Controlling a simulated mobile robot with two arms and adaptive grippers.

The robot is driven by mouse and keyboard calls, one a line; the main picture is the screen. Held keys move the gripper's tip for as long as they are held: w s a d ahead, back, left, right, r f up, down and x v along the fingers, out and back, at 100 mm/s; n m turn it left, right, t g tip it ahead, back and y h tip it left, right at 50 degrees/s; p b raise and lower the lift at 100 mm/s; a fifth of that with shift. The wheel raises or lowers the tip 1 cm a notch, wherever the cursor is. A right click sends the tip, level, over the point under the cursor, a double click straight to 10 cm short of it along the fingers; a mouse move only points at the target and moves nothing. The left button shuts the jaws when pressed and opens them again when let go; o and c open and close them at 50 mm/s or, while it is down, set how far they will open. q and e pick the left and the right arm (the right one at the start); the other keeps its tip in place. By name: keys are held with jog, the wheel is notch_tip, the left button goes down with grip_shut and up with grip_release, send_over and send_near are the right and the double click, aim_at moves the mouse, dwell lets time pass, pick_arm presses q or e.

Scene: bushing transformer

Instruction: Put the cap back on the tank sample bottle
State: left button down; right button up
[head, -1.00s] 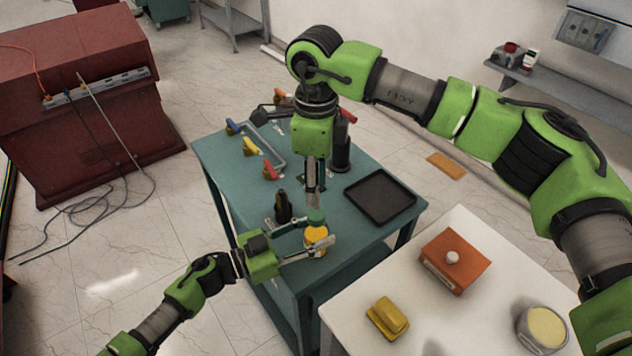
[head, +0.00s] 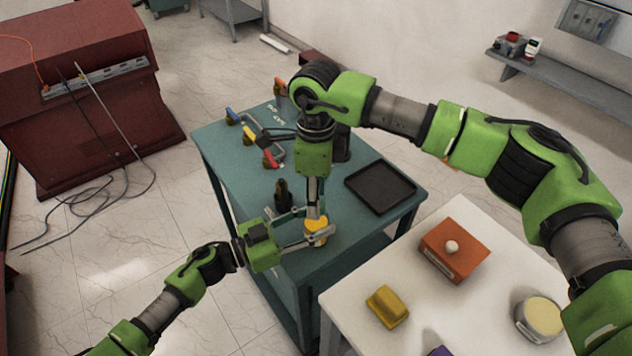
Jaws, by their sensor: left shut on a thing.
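A small yellow-orange bottle (head: 316,229) stands near the front corner of the teal table (head: 318,272). My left gripper (head: 312,226) comes in from the left, shut on the bottle with its fingers around it. My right gripper (head: 314,207) points straight down just above the bottle, its fingertips at the bottle's top. The cap cannot be made out clearly between the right fingertips and the bottle, and whether those fingers are closed on it is too small to tell.
A black tray (head: 380,187) lies right of the grippers. A dark bottle (head: 283,195) stands close behind the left fingers. Coloured-handled valves (head: 250,136) lie at the back left. A white table (head: 395,268) with an orange box (head: 455,248) is at front right.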

jog(key=shift+f, duration=0.55)
grip_shut()
jog(key=shift+o, duration=0.7)
grip_release()
